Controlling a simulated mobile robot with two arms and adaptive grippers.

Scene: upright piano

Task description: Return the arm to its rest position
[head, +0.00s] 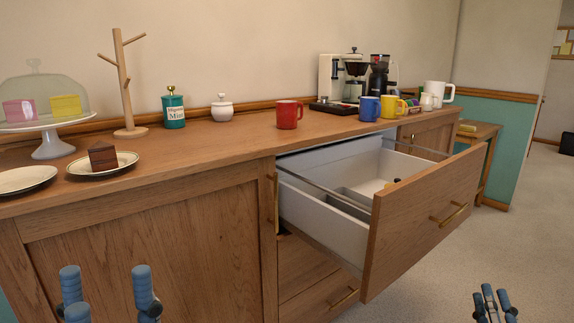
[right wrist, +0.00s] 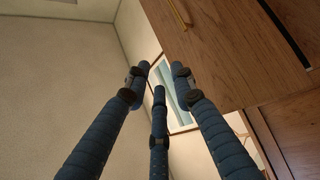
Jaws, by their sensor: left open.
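My left gripper (head: 105,290) is at the bottom left of the head view, in front of the cabinet. Its blue fingers are spread, with nothing between them. My right gripper (head: 491,298) is at the bottom right, over the carpet and apart from the drawer. In the right wrist view its three fingers (right wrist: 158,76) stand apart with nothing between the tips. Both arms are mostly out of view, and the rest position is not marked.
An open drawer (head: 416,228) juts out between the grippers, its brass handle (head: 451,214) facing the room. The wooden sideboard (head: 215,150) carries mugs, a coffee machine (head: 343,77), a mug tree (head: 122,80) and a cake stand (head: 52,148). Carpet (head: 520,250) at right is clear.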

